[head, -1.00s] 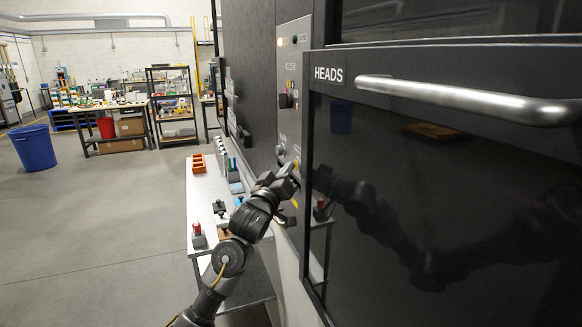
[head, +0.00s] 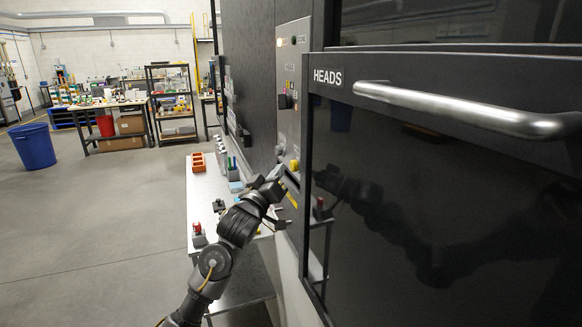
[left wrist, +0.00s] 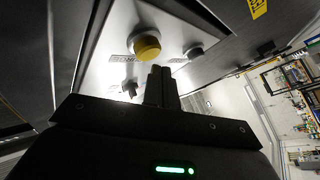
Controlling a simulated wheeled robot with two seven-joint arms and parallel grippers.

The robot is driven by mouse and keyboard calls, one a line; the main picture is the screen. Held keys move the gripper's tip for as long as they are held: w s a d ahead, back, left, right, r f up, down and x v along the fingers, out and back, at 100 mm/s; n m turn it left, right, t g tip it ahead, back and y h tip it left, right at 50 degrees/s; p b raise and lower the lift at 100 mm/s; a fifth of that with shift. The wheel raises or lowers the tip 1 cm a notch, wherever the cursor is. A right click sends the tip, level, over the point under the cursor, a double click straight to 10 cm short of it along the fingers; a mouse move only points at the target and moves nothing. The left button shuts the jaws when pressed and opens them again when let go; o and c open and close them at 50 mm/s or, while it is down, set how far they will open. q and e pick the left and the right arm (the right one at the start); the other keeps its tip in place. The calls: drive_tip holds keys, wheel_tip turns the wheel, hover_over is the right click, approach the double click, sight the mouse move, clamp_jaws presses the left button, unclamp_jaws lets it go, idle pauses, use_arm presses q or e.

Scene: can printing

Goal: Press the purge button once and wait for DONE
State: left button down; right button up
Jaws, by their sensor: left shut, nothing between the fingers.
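A round yellow button (head: 294,165) sits low on the grey control panel (head: 291,120), left of the HEADS door. My right gripper is not in view.
The HEADS door (head: 430,200) with its long metal handle (head: 450,105) stands close on the right. A narrow white table (head: 203,190) with small items lies below my left arm. A dark knob (left wrist: 193,52) and a small switch (left wrist: 130,89) flank the button.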

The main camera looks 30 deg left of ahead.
use_arm(q)
drive_tip(key=s+a+p, duration=0.1)
drive_tip(key=s, duration=0.1)
drive_tip(key=s+a+p, duration=0.1)
drive_tip(key=s+a, duration=0.1)
idle(0.4)
idle(0.7)
